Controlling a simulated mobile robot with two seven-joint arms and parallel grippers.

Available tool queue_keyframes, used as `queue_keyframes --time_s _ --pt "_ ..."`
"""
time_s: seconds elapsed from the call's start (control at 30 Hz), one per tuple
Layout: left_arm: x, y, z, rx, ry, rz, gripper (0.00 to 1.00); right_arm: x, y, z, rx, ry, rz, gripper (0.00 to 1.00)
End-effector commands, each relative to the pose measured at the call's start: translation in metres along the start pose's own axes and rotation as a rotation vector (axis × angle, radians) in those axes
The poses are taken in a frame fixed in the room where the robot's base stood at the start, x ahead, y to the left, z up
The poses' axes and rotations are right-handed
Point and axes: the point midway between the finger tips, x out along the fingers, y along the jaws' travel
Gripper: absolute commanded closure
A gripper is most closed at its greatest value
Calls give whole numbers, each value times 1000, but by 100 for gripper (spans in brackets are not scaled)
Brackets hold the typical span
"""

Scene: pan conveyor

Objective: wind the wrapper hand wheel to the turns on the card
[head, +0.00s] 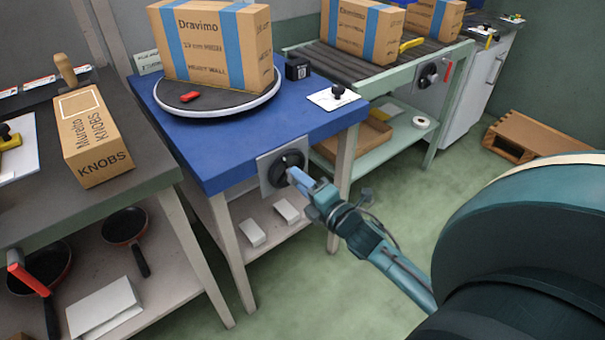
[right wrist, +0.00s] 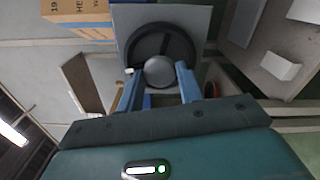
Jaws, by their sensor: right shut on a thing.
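The wrapper hand wheel (head: 283,170) is a black wheel on a grey plate on the front of the blue wrapper table (head: 258,128). It also shows in the right wrist view (right wrist: 140,44), with a grey round knob (right wrist: 158,71) facing the camera. My right gripper (head: 296,175) reaches the wheel from the front right. Its blue fingers (right wrist: 158,85) are shut on the knob, one on each side. A white card (head: 325,101) with a black knob on it lies on the table's right corner; its writing is unreadable. My left gripper is out of view.
A Dravimo carton (head: 212,45) with blue bands stands on the round turntable (head: 240,107), beside a small red piece. A conveyor (head: 340,62) with more cartons stands behind. A bench with a KNOBS box (head: 92,135) and pans is at left. The floor before the wheel is clear.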

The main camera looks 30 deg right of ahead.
Motion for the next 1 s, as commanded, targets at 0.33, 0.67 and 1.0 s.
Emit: queue_keyframes --time_s 0.33,0.67,1.0 --pt "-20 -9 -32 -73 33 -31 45 0 4 1 331 -1 -1 87" --pt "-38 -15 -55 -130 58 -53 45 0 3 1 644 -2 -1 87" --pt "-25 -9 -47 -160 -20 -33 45 0 3 1 967 -2 0 87"
